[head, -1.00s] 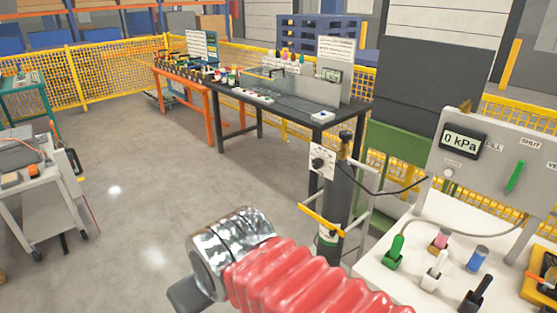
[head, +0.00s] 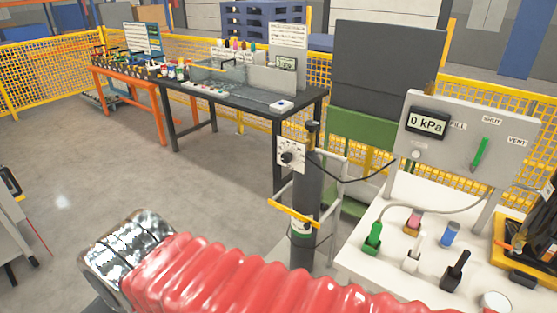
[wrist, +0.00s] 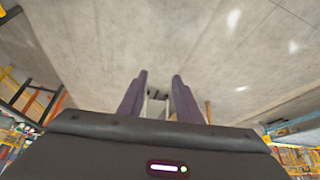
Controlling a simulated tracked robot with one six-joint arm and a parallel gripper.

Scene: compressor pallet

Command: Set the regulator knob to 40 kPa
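A regulator knob (head: 287,157), small and black, sits on a white dial plate (head: 298,150) fixed to a dark upright cylinder (head: 306,195) in the head view. The plate's markings are too small to read. A digital display (head: 428,122) on the grey panel reads 0 kPa. My gripper (wrist: 159,85) shows in the wrist view with two dark purple fingers apart and nothing between them. It points toward bare floor, away from the knob.
The grey panel (head: 470,150) has a green lever (head: 480,154) near FILL, SHUT and VENT labels. A white bench (head: 385,245) holds several coloured tools. A yellow bar (head: 295,213) crosses the cylinder.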

